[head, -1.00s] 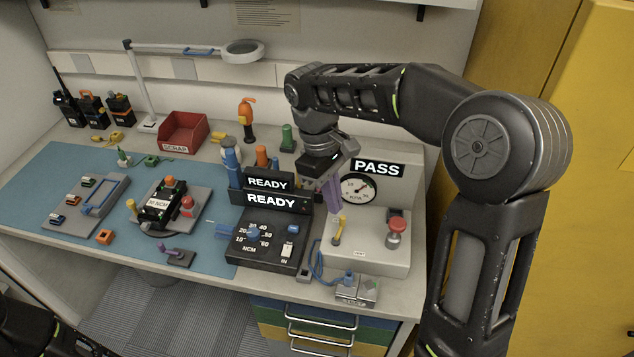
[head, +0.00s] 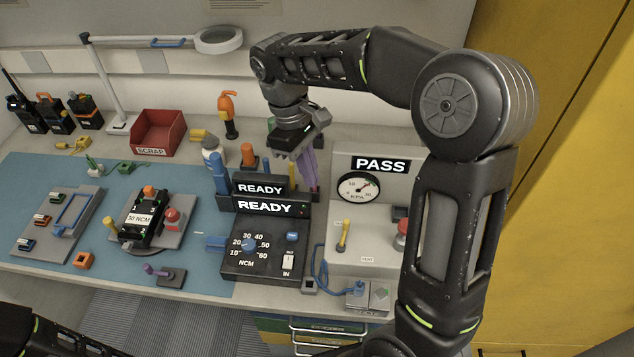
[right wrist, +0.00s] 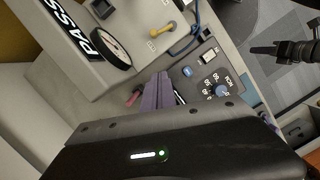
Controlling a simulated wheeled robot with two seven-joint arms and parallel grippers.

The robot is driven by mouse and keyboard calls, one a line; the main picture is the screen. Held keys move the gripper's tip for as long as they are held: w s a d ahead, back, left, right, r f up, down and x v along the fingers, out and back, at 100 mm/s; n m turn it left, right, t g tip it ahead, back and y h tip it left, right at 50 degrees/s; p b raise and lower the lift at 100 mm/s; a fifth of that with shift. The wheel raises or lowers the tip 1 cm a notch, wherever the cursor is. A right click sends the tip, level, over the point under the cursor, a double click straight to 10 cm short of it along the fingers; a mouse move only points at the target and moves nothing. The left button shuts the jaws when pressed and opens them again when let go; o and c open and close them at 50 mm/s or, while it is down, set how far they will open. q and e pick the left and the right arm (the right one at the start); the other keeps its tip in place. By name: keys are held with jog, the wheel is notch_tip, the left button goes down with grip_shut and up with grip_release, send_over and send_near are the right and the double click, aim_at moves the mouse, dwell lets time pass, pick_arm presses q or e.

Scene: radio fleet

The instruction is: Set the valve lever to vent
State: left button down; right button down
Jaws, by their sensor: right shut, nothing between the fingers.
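The valve lever (head: 344,234) is a short yellow handle on the pale grey test box (head: 375,262), below the round gauge (head: 358,187) and the PASS sign. Its knob end points up, toward the gauge side. A small label (head: 367,259) lies to its lower right, too small to read surely. The lever also shows in the right wrist view (right wrist: 162,28). My right gripper (head: 309,182) has purple fingers, shut and empty, left of the gauge and behind the READY display, apart from the lever. A dark part of my left arm shows at lower left; its fingers are not clear.
The black READY unit (head: 262,262) with dial stands directly left of the test box. A red button (head: 402,232) is partly hidden behind my right arm. A blue cable (head: 320,265) hangs at the box's left front. Orange and blue tools stand behind the READY unit.

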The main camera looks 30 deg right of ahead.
aim_at(343, 235)
jog(key=s+d+f, duration=0.1)
jog(key=f, duration=0.1)
jog(key=s+f+b, duration=0.1)
jog(key=s+f, duration=0.1)
jog(key=f, duration=0.1)
jog(key=s+d+f, duration=0.1)
jog(key=s+f, duration=0.1)
jog(key=f, duration=0.1)
jog(key=shift+d+f, duration=0.25)
jog(key=shift+d, duration=0.1)
jog(key=shift+s+d+f, duration=0.1)
jog(key=shift+s, duration=0.1)
